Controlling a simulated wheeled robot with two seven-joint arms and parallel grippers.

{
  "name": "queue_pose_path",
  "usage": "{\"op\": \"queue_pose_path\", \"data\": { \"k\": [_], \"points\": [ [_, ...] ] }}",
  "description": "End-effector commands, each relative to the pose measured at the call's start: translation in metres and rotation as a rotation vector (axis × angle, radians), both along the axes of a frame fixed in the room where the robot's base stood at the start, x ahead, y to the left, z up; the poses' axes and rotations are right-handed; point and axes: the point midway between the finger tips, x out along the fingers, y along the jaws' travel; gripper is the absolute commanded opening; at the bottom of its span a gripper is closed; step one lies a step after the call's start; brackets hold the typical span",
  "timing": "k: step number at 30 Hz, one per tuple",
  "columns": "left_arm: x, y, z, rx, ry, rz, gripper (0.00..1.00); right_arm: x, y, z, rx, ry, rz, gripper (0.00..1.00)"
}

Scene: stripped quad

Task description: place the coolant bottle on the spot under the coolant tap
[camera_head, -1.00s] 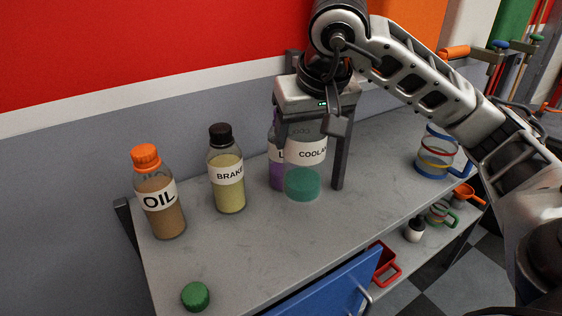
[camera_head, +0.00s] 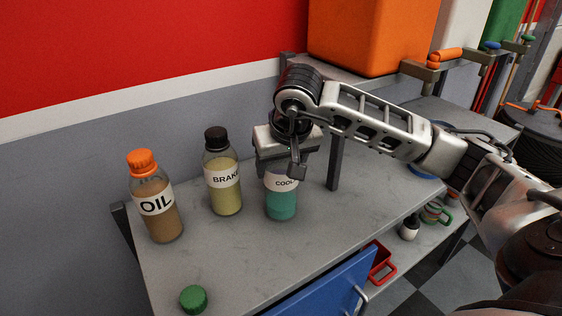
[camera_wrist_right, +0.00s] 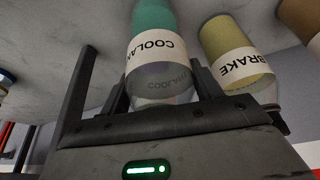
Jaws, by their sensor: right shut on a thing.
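The coolant bottle (camera_head: 281,204), clear with teal liquid and a white label, is upright over the grey bench (camera_head: 240,262); I cannot tell if its base touches. My right gripper (camera_head: 283,174) is shut on it from above, hiding its top. In the right wrist view the coolant bottle (camera_wrist_right: 155,50) sits between the fingers. Taps with orange (camera_head: 444,54), blue (camera_head: 490,45) and green (camera_head: 528,38) parts are at the upper right; no tap label is readable. My left gripper is not in view.
The brake bottle (camera_head: 224,175) stands just left of the coolant bottle, with the oil bottle (camera_head: 156,202) farther left. A green cap (camera_head: 193,299) lies at the front. A dark post (camera_head: 334,165) stands right of the gripper. An orange tank (camera_head: 370,35) is behind.

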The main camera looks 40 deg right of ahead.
Motion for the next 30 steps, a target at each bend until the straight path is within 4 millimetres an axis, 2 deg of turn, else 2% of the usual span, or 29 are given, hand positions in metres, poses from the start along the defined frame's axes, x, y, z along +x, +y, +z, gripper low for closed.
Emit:
{"op": "queue_pose_path", "data": {
  "k": [5, 6, 8, 16, 20, 23, 30],
  "points": [
    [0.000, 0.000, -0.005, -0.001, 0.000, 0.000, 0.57, 0.000, 0.000, -0.003, 0.000, -0.004, -0.001, 0.23],
    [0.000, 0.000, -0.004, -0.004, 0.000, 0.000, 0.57, 0.000, 0.000, -0.004, 0.000, 0.000, 0.000, 0.69],
    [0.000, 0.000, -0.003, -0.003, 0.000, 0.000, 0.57, 0.000, 0.000, -0.003, 0.000, 0.000, 0.000, 0.85],
    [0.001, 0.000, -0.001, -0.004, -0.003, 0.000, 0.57, 0.000, 0.000, -0.002, 0.000, 0.000, 0.000, 0.85],
    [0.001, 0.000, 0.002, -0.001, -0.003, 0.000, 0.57, -0.001, 0.001, 0.005, 0.000, -0.002, 0.000, 0.85],
    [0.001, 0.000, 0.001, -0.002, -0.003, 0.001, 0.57, -0.006, 0.002, 0.019, 0.000, -0.005, 0.002, 0.85],
    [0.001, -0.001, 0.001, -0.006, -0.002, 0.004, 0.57, -0.025, 0.008, 0.068, 0.000, -0.007, 0.001, 0.85]
  ]
}}
